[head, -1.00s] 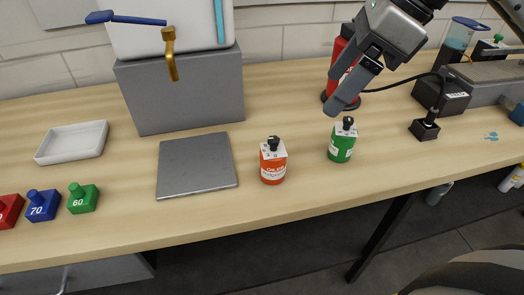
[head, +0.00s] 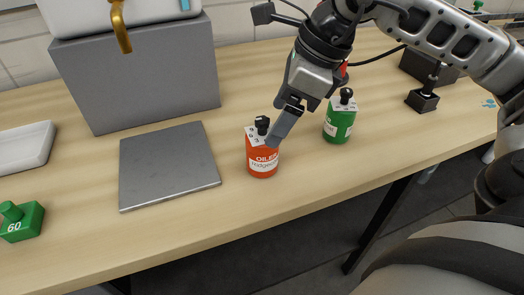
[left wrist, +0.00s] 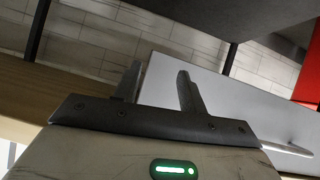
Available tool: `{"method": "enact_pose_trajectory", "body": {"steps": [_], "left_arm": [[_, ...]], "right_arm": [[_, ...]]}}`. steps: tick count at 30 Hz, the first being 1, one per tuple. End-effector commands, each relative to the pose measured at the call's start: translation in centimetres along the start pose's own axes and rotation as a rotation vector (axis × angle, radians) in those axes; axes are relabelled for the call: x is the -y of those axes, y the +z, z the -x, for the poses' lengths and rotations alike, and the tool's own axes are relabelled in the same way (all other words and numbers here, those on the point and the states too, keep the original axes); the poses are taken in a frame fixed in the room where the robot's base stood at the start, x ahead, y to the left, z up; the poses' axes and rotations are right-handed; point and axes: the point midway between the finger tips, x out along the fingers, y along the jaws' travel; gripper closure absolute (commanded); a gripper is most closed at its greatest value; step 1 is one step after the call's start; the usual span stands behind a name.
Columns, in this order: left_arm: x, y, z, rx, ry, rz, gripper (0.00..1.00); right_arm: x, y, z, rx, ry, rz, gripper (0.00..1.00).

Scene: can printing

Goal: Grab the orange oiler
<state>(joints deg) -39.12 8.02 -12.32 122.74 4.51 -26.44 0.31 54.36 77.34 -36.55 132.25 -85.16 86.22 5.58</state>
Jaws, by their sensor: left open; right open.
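The orange oiler (head: 262,160) stands upright on the wooden table in the head view, with a white label, a grey top and a black cap. My right gripper (head: 284,128) reaches down just above and to the right of it, and its fingers overlap the oiler's upper right edge in the picture. I cannot tell whether they touch it. The right gripper is open and empty. My left gripper (left wrist: 160,85) shows only in the left wrist view, with its two fingers apart and nothing between them.
A green oiler (head: 339,120) stands right of the orange one. A grey metal plate (head: 168,165) lies to its left, before a large grey block (head: 140,75). A green block marked 60 (head: 22,222) and a white tray (head: 22,148) are at the left. The table's front strip is clear.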

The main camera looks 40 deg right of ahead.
Motion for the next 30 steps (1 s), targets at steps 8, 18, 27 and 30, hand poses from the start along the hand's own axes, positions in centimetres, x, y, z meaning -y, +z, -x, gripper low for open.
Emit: {"method": "enact_pose_trajectory", "body": {"steps": [8,18,27,30], "left_arm": [[0.0,-0.2,0.1,-0.002,0.0,0.001,0.58],[0.0,-0.3,0.3,0.002,-0.005,-0.007,0.58],[0.0,-0.2,0.2,0.004,-0.005,-0.007,0.58],[0.0,-0.2,0.2,0.004,-0.004,-0.007,0.58]], "right_arm": [[-0.1,0.1,-2.2,0.0,0.003,0.001,0.23],[0.0,0.3,-6.6,0.0,0.002,0.001,0.23],[0.0,0.3,-6.8,0.001,0.0,0.0,0.36],[0.0,0.3,-6.8,0.001,0.0,0.001,0.64]]}}
